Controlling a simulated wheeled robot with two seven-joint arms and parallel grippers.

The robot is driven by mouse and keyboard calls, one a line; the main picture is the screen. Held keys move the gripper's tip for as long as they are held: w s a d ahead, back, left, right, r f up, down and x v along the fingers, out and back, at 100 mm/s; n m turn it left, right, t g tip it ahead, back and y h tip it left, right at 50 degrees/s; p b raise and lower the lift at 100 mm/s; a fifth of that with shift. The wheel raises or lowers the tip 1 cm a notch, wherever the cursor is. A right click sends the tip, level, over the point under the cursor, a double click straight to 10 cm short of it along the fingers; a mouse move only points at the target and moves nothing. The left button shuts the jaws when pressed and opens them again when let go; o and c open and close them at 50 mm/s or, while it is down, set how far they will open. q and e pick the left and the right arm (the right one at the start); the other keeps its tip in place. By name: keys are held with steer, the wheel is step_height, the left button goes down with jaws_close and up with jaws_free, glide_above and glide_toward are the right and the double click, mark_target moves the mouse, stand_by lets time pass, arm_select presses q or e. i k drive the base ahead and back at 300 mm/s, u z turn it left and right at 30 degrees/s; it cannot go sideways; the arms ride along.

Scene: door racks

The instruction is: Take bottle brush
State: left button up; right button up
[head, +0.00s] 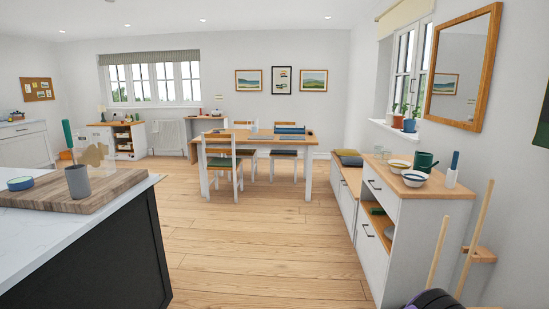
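I cannot pick out a bottle brush with certainty. A white holder with a blue upright handle (453,170) stands at the right end of the white cabinet's wooden top; it may be a brush, but it is too small to tell. A tall teal object (67,134) stands upright behind the worktop at the left, and its kind is unclear. Neither of my grippers is in view.
A worktop (25,228) with a wooden board (110,190) and grey cup (78,181) fills the left. The white cabinet (412,240) carries bowls (414,178) and a green jug (425,161). Wooden poles (474,240) stand right. The middle floor is clear up to the dining table (308,139).

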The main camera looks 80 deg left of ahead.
mark_target(65, 122)
steer(key=u, duration=3.7)
steer(key=i, duration=0.3)
steer(key=u, duration=0.05)
